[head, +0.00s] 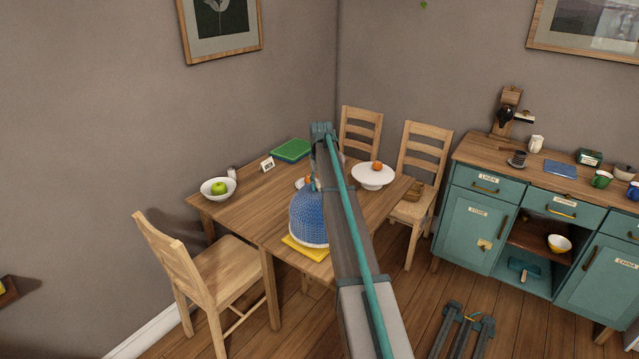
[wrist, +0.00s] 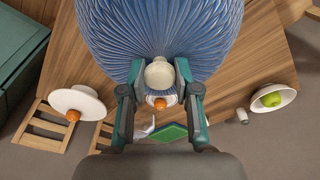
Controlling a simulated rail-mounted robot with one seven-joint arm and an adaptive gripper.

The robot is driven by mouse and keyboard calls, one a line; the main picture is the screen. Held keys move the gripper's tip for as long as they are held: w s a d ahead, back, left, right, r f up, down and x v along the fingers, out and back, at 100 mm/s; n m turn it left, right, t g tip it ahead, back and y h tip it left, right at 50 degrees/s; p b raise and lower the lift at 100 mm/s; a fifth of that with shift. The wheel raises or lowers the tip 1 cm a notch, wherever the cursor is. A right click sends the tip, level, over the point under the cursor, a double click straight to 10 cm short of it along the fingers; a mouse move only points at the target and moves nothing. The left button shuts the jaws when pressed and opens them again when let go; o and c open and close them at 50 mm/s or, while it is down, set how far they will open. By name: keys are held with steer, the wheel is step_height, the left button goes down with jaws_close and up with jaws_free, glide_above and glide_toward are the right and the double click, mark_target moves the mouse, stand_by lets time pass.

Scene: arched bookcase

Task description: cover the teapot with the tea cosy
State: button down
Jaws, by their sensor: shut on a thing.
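The tea cosy is a blue ribbed dome (head: 308,218) with a cream knob on top. It is above a yellow mat (head: 305,249) at the near edge of the wooden table; I cannot tell whether its rim touches down. In the wrist view the blue cosy (wrist: 160,28) fills the top. My gripper (wrist: 159,78) is shut on its cream knob (wrist: 159,72), one finger on each side. In the head view my arm hides the fingers and the cosy's right edge. No teapot shows in either view; anything inside the cosy is hidden.
On the table (head: 245,205) are a bowl with a green apple (head: 218,188), a white cake stand with an orange (head: 373,176), a small card (head: 267,164) and a green book (head: 291,150). Chairs stand around it. A teal sideboard (head: 480,212) is at the right.

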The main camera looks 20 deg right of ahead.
steer(key=shift+f+b, duration=0.35)
steer(key=shift+f, duration=0.85)
steer(key=c, duration=0.8)
jaws_free()
steer(key=shift+o, duration=0.2)
